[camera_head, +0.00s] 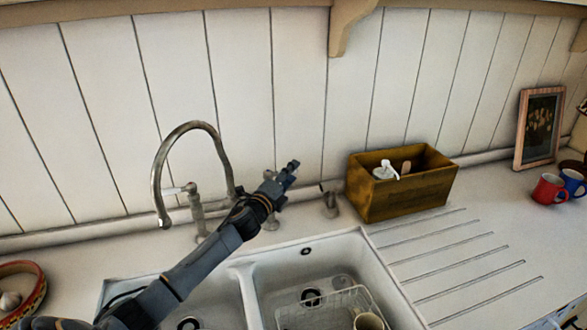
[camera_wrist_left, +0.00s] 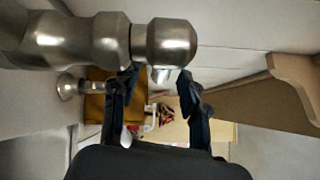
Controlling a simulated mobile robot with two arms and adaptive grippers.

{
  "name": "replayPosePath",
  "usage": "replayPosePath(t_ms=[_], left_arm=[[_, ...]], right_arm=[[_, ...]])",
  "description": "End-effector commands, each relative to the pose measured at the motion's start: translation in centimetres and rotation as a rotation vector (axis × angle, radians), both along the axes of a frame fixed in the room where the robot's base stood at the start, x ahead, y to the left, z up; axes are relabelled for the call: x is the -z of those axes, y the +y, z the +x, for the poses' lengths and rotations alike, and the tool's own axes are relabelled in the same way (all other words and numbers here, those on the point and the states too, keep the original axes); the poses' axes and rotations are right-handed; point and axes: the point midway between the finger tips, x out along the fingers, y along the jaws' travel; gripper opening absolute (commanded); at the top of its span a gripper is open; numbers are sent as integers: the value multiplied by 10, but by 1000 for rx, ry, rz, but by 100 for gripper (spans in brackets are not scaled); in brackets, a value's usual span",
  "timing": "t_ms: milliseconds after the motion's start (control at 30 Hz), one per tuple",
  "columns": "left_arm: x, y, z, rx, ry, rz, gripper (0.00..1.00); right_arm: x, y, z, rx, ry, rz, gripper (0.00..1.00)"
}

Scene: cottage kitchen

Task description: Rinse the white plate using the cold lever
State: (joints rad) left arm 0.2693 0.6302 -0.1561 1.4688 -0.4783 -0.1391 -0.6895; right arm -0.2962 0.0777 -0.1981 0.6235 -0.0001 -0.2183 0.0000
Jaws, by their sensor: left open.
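The curved metal tap (camera_head: 190,128) rises behind the double white sink (camera_head: 243,268). A white-tipped lever (camera_head: 178,190) shows on its left side; I cannot tell which lever is the cold one. My left gripper (camera_head: 292,168) is open and empty, just right of the tap, with its arm crossing over the sink's left basin. In the left wrist view, the open fingers (camera_wrist_left: 160,95) are close below a large metal tap part (camera_wrist_left: 163,43); touching cannot be told. No white plate is clearly identifiable. My right gripper is out of view.
A wire rack (camera_head: 335,302) with a beige cup (camera_head: 368,321) sits in the right basin. A wooden box (camera_head: 405,185) stands behind the grooved drainboard. A small metal fitting (camera_head: 330,204) stands left of the box. Red (camera_head: 548,189) and blue (camera_head: 572,181) mugs stand at right.

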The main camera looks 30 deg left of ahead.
Motion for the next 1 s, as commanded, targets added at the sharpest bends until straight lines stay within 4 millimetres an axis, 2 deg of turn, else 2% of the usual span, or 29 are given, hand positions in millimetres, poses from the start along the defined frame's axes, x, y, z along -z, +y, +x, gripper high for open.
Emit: replayPosePath(t_ms=[200, 533, 700, 767, 1000], left_arm=[[-1, 1, 18, 0, 1, 0, 44], [0, 1, 20, 0, 1, 1, 44], [0, 1, 20, 0, 1, 1, 10], [0, 1, 20, 0, 1, 1, 0], [0, 1, 20, -1, 2, 1, 0]], right_arm=[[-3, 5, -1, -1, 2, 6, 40], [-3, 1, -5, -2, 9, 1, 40], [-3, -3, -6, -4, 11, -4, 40], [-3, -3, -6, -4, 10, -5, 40], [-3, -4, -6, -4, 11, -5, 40]])
